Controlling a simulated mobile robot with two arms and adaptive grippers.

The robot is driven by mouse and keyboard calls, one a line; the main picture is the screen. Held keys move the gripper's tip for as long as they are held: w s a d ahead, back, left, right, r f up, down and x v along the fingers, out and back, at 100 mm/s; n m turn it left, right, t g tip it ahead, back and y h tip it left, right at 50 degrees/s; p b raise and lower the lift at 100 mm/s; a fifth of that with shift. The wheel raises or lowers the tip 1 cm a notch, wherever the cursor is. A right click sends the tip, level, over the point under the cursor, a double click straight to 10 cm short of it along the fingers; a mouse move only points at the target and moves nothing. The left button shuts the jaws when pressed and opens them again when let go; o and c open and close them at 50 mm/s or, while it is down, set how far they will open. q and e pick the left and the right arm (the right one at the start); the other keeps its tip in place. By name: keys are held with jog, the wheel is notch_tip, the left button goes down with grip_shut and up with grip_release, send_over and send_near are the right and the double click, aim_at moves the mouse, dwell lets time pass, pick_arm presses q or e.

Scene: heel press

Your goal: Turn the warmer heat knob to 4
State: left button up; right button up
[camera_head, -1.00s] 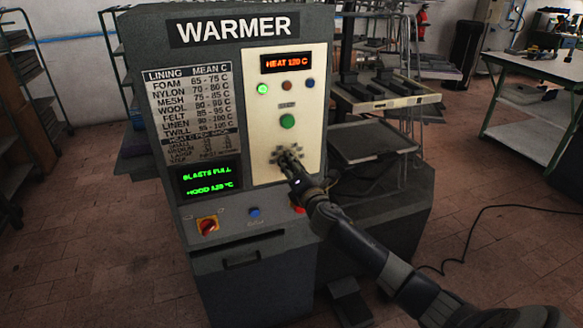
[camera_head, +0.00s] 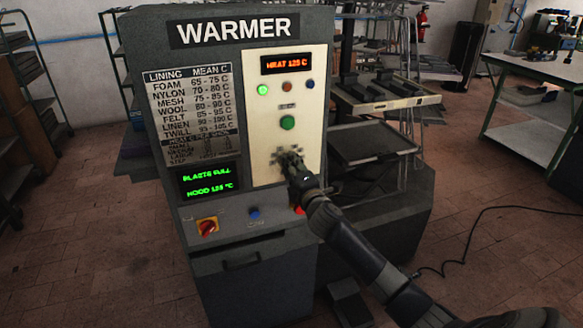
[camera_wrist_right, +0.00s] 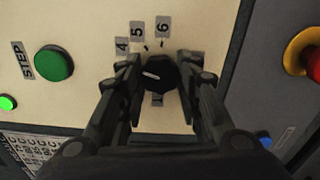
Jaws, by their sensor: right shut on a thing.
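The warmer (camera_head: 270,220) is a grey cabinet with a cream control panel. The black heat knob (camera_wrist_right: 160,72) has a short white pointer line, which points roughly left in the wrist view. Labels 4 (camera_wrist_right: 122,46), 5 (camera_wrist_right: 137,29) and 6 (camera_wrist_right: 163,26) show around it; other labels are partly hidden by my fingers. My right gripper (camera_head: 289,160) is at the panel's lower part, its fingers on both sides of the knob and shut on it. The gripper hides most of the knob in the head view. My left gripper is not in view.
An orange display (camera_head: 286,63) appears to read HEAT 125 C. A green STEP button (camera_head: 287,122) sits above the knob. A red-yellow rotary switch (camera_head: 208,227), a blue button (camera_head: 254,212) and a partly hidden red button (camera_head: 299,210) are below.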

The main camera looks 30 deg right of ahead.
jog(key=o, duration=1)
jog(key=shift+o, duration=0.2)
jog(key=v, duration=1.2)
jog(key=shift+d, duration=0.1)
